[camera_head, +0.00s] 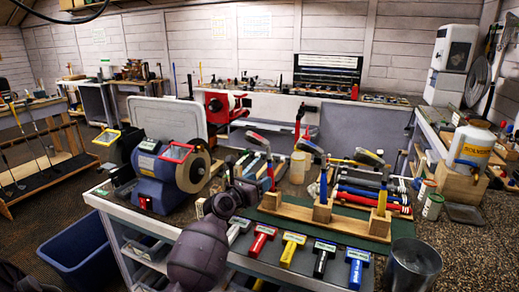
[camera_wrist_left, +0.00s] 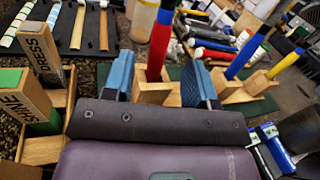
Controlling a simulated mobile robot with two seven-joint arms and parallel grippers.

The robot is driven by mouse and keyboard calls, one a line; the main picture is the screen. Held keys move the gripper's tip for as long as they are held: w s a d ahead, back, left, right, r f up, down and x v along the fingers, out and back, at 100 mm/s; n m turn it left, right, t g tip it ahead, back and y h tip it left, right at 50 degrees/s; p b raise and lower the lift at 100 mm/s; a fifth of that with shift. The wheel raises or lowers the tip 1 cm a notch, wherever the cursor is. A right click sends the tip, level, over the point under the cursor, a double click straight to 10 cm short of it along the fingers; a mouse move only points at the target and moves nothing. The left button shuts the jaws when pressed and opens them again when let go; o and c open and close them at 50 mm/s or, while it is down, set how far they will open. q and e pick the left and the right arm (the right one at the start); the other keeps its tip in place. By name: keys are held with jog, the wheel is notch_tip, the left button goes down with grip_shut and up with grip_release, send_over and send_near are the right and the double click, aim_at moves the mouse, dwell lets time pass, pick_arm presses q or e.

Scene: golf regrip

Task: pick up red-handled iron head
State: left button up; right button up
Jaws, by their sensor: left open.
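The red-handled iron head (camera_head: 270,177) stands upright at the left end of a wooden rack (camera_head: 347,218) on the bench; its grey head tilts above the red grip. My left gripper (camera_head: 246,178) is just left of it, fingers toward it. In the left wrist view the red handle (camera_wrist_left: 160,45) rises from its wooden block, between and beyond the two blue fingertips of the left gripper (camera_wrist_left: 159,78). The gripper is open, with nothing visibly held. The iron's head is cut off at the top there. My right gripper is not in view.
Blue-handled (camera_head: 323,186) and yellow-handled (camera_head: 382,200) irons stand farther right in the rack. A blue bench grinder (camera_head: 158,178) is to the left. Several labelled coloured T-shaped tools, including a red one (camera_head: 263,238), lie along the front edge. A bucket (camera_head: 412,268) stands at the right.

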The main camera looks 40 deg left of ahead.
aim_at(270, 174)
pick_arm(q)
jog(key=shift+w+d+f+b, duration=0.1)
jog(key=shift+w+b, duration=0.15)
jog(key=shift+w, duration=1.3)
jog(key=shift+w+f+b, duration=0.1)
jog(key=shift+w+b, duration=0.15)
jog(key=shift+w, duration=1.3)
jog(key=shift+r, duration=0.1)
jog(key=shift+c, duration=0.5)
jog(key=c, duration=0.8)
